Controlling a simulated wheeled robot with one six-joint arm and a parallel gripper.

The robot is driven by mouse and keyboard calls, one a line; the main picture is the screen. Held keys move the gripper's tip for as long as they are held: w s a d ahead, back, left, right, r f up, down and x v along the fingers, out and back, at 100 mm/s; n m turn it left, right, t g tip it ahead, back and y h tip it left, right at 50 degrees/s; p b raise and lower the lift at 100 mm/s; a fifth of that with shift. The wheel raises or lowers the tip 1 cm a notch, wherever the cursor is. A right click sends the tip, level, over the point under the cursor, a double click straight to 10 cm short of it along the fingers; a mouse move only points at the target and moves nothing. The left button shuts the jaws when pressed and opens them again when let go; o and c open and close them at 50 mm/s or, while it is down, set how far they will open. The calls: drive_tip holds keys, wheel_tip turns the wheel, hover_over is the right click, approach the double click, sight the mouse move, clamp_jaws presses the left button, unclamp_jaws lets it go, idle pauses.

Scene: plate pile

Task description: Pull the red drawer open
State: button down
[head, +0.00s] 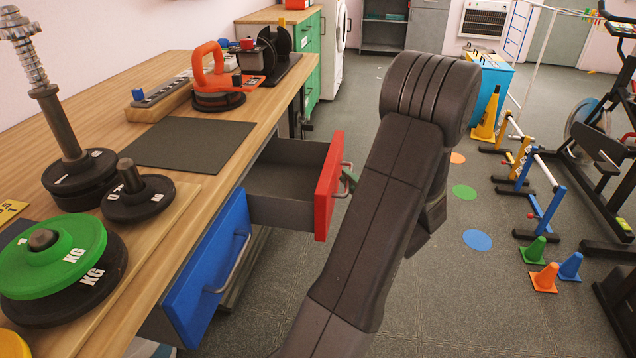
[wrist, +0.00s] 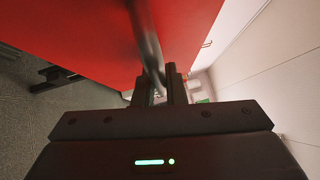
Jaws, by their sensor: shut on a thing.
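The red drawer (head: 325,187) stands pulled out from under the wooden bench, and its empty grey inside shows in the head view. Its metal handle (head: 342,178) is on the red front. In the wrist view the red front (wrist: 85,35) fills the upper left, and the handle bar (wrist: 147,45) runs down between the fingers of my gripper (wrist: 160,88). My gripper is shut on the handle. In the head view my arm hides most of the gripper.
A blue drawer (head: 207,268) with its own handle is beside the red one, nearer to me, also standing out somewhat. Weight plates (head: 52,258) and a dark mat (head: 188,143) lie on the bench. Small cones (head: 545,277) stand on the floor at right. Floor beyond the red drawer is clear.

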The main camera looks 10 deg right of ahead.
drive_tip(key=s+d, duration=0.2)
drive_tip(key=d, duration=0.4)
drive_tip(key=shift+d+b, duration=0.2)
drive_tip(key=shift+b, duration=0.2)
drive_tip(key=shift+s, duration=0.1)
drive_tip(key=c, duration=1.8)
unclamp_jaws()
drive_tip(key=shift+o, duration=0.2)
drive_tip(key=p+v, duration=0.2)
drive_tip(key=v, duration=1.1)
drive_tip(key=shift+s+d, duration=0.2)
drive_tip(key=shift+s, duration=0.1)
drive_tip(key=shift+f, duration=0.1)
drive_tip(key=b+x, duration=0.2)
drive_tip(key=x, duration=1.2)
drive_tip(key=shift+s, duration=0.1)
